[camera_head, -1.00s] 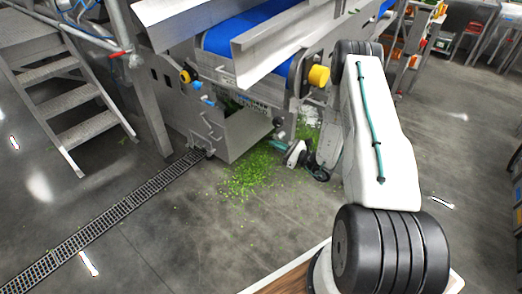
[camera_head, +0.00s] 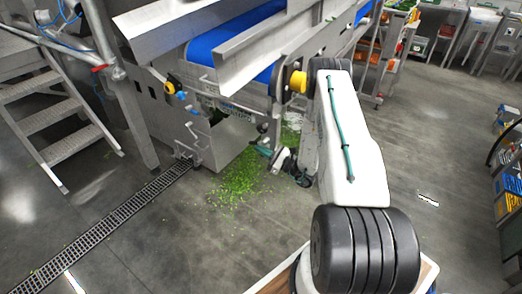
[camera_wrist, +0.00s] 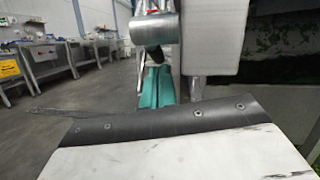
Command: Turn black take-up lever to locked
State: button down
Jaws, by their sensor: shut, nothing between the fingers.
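My gripper (camera_head: 265,151), with teal fingers, is low beside the conveyor's end, just right of an open metal chute. In the wrist view the teal fingers (camera_wrist: 157,88) are shut and empty. They point at a dark part just below a metal cylinder (camera_wrist: 155,29) and look close to it; I cannot tell whether they touch. This dark part (camera_wrist: 155,56) may be the black take-up lever, but its shape and setting are unclear. In the head view a small dark knob (camera_head: 262,127) sits on the machine just above my gripper.
A blue-belted conveyor (camera_head: 236,32) stands above, with a yellow cylinder (camera_head: 298,82) near my arm. Green scraps (camera_head: 238,182) litter the floor below. A metal box (camera_wrist: 212,37) stands right of the fingers. Steps (camera_head: 62,123) are at left. Open floor lies to the right.

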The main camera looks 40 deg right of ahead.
jog(key=s+d+f, duration=0.5)
jog(key=s+f, duration=0.1)
jog(key=s, duration=0.3)
notch_tip(320, 180, up, 8)
jog(key=s+a+m+g+h, duration=0.2)
jog(key=a+m+h, duration=0.1)
jog(key=m+h, duration=0.1)
jog(key=w+a+m+g+h, duration=0.1)
jog(key=w+a+m, duration=0.1)
jog(key=w, duration=0.8)
jog(key=shift+a+f+g, duration=0.3)
jog(key=shift+a, duration=0.25)
jog(key=shift+w, duration=0.1)
